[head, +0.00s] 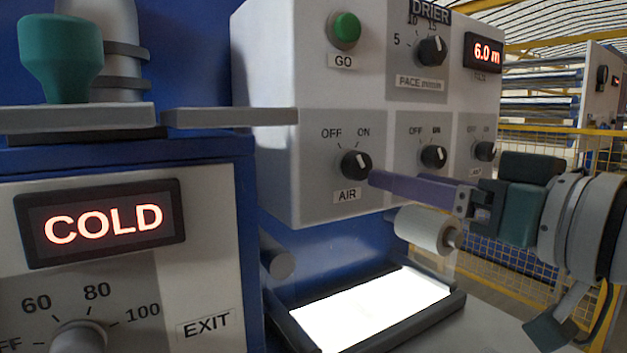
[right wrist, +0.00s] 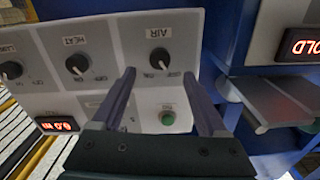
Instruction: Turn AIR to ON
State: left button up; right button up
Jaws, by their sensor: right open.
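The AIR knob (head: 356,165) is a round black knob with a white mark, low on the drier's pale panel (head: 285,75). OFF is printed at its upper left and ON at its upper right. The mark appears to lean up and right, towards ON. My right gripper (head: 373,180) is open, its purple fingers reaching in from the right with the tips close to the knob. In the right wrist view, the AIR knob (right wrist: 159,59) lies just beyond and between the two fingertips (right wrist: 159,75). Contact cannot be told. My left gripper is not in view.
The HEAT knob (head: 434,156) and a third knob (head: 486,151) are right of AIR. Above are a green GO button (head: 344,30) and a pace knob (head: 431,50). A white roller (head: 428,230) and bright panel (head: 370,310) lie below. A COLD display (head: 103,222) is at left.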

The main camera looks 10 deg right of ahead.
aim_at(363, 171)
jog(key=x, duration=0.7)
jog(key=shift+w, duration=0.15)
jog(key=shift+c, duration=0.3)
grip_shut()
